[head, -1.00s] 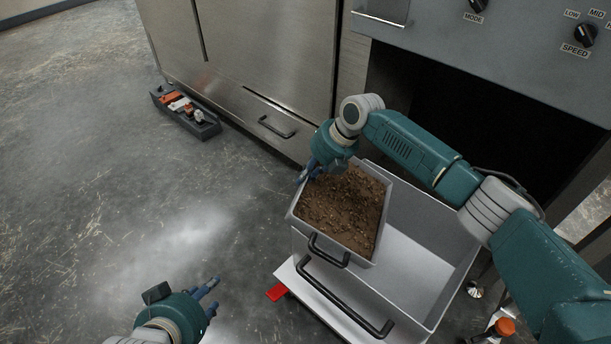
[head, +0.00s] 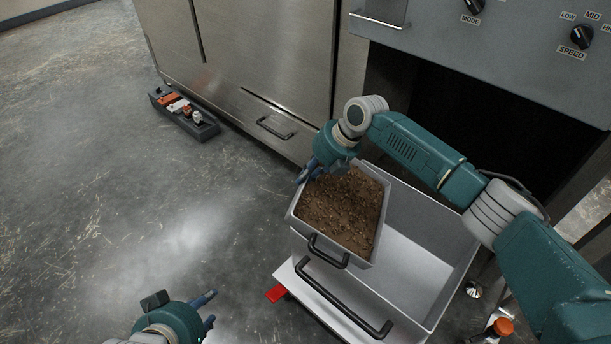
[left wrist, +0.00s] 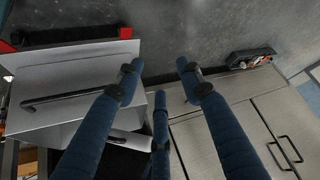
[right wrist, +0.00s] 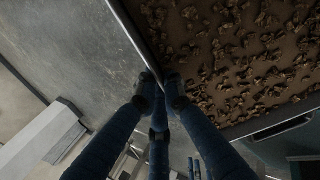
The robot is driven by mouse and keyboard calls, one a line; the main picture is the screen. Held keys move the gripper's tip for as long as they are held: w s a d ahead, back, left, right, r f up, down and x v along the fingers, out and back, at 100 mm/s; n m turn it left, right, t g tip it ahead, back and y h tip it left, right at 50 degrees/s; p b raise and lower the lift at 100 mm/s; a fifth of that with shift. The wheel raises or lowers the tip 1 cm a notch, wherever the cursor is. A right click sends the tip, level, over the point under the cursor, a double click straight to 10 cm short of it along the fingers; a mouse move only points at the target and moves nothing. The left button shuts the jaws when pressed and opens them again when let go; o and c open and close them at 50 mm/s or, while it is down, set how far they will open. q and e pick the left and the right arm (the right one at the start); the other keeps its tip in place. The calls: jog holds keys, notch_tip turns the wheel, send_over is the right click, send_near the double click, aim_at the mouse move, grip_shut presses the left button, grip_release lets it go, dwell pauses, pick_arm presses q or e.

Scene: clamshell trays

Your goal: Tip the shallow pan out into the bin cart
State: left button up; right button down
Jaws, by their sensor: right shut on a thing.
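The shallow pan (head: 372,259) is a grey tray full of brown crumbly material, with a black handle on its near end. It is over the left part of the bin cart (head: 429,290), and the material still lies spread inside. The bin cart is a pale grey open box with a black handle; its visible floor is bare. My right gripper (head: 306,174) is shut on the pan's rim at the far left corner; the right wrist view shows the fingers (right wrist: 162,88) pinching the rim. My left gripper (head: 211,308) is open and empty, left of the cart; its fingers (left wrist: 158,80) are spread.
A dark tray of small parts (head: 205,130) lies on the floor by the steel cabinet (head: 255,60). A machine with a dark opening (head: 480,120) stands behind the cart. A red tab (head: 276,294) sticks out at the cart's near left. The floor at left is clear.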

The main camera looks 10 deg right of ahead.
pick_arm(q)
jog(key=shift+s+a+f+g, duration=0.15)
jog(key=shift+s+f+g, duration=0.1)
jog(key=shift+s, duration=0.2)
jog(key=shift+s+a+f+g, duration=0.15)
jog(key=shift+s+g, duration=0.1)
jog(key=shift+s, duration=0.15)
pick_arm(e)
jog(key=shift+d+r, duration=0.15)
jog(key=shift+r, duration=0.3)
